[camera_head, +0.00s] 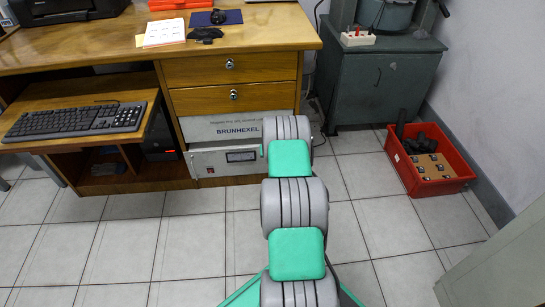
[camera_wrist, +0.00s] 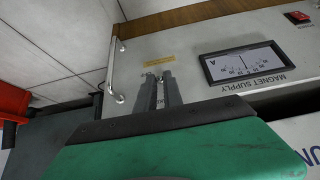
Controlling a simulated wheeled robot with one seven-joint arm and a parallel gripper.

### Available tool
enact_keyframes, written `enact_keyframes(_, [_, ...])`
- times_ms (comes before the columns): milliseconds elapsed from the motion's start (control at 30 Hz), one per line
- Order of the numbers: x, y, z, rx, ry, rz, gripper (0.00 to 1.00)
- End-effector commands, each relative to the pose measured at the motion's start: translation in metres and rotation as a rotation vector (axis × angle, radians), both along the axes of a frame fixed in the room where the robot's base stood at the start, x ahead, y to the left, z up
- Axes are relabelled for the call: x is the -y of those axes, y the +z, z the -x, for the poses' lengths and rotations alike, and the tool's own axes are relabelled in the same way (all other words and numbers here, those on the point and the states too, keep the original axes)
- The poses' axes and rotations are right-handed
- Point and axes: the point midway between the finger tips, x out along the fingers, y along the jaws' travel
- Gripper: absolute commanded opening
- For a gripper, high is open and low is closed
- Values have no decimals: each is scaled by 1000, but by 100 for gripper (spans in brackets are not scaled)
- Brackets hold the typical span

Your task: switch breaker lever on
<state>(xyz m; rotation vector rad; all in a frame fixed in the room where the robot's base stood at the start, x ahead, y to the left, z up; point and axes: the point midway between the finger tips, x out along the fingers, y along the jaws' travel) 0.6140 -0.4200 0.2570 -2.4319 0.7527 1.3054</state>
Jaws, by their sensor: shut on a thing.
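The magnet supply (camera_head: 208,162) is a pale box with a dark meter, low under the desk drawers. In the wrist view its front panel appears upside down, with an ammeter (camera_wrist: 243,64), a red switch (camera_wrist: 298,17) and a small yellow label (camera_wrist: 160,60). My gripper (camera_wrist: 162,80) is at the panel, just below that label in the picture. Its two dark fingers are close together, shut on the small breaker lever between them. The fingers hide most of the lever, so I cannot tell its position. In the head view my arm hides the gripper.
The wooden desk (camera_head: 110,45) with drawers overhangs the supply. A metal handle (camera_wrist: 112,70) stands out from the panel close to my gripper. A grey-green cabinet (camera_head: 385,85) and a red crate (camera_head: 437,187) are on the right. The tiled floor (camera_head: 130,245) at left is clear.

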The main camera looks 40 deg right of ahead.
Motion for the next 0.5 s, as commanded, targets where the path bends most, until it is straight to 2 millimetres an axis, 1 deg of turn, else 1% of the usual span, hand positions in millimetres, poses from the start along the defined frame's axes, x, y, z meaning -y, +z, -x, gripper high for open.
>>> enact_keyframes(400, [1, 0, 0, -6, -1, -2, 0])
enact_keyframes(433, [1, 0, 0, -5, -1, -1, 13])
enact_keyframes(500, [1, 0, 0, -5, -1, -3, 19])
